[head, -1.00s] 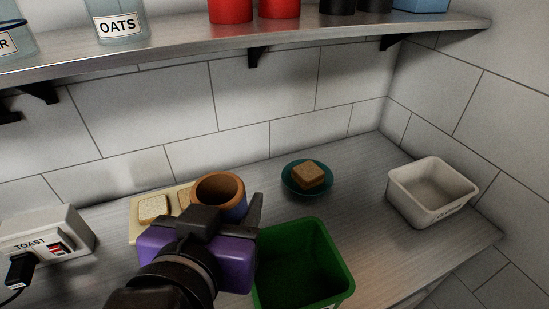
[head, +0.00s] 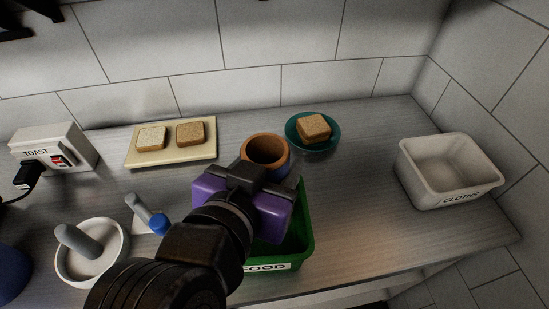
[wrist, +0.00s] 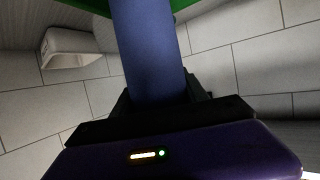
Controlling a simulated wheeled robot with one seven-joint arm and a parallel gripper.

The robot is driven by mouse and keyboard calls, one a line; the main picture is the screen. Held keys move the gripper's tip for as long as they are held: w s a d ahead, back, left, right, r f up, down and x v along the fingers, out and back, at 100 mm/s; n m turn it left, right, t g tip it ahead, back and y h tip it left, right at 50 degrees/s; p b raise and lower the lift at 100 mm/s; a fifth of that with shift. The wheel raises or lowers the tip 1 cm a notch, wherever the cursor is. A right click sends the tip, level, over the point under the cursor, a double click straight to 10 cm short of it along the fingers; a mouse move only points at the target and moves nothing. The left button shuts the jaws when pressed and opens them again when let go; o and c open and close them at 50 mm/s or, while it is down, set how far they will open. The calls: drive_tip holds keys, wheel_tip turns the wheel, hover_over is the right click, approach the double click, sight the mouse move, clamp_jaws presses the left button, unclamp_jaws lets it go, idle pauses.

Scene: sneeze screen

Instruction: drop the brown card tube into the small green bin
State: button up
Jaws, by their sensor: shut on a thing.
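My gripper (head: 270,177) is shut on the card tube (head: 265,149). The tube's open end and inside look brown in the head view, and its side looks blue in the wrist view (wrist: 150,50). The tube is held over the back part of the small green bin (head: 306,232), at its left side as far as I can tell. The bin has a white label that partly reads "OOD". My purple gripper body and arm hide much of the bin and its inside. A green edge of it shows at the top of the wrist view (wrist: 190,9).
A toast plate (head: 172,158) and a teal plate (head: 331,146) with bread stand behind. A white bin labelled "CLOTHS" (head: 448,190) is at right. A toaster box (head: 40,145), a mortar (head: 118,272) and a blue-ended tool (head: 148,212) are at left. The counter between the bins is clear.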

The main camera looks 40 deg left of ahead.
wheel_tip(320, 180, down, 2)
drive_tip(key=shift+b, duration=0.6)
drive_tip(key=o, duration=1.5)
drive_tip(key=shift+o, duration=0.2)
drive_tip(key=v, duration=0.8)
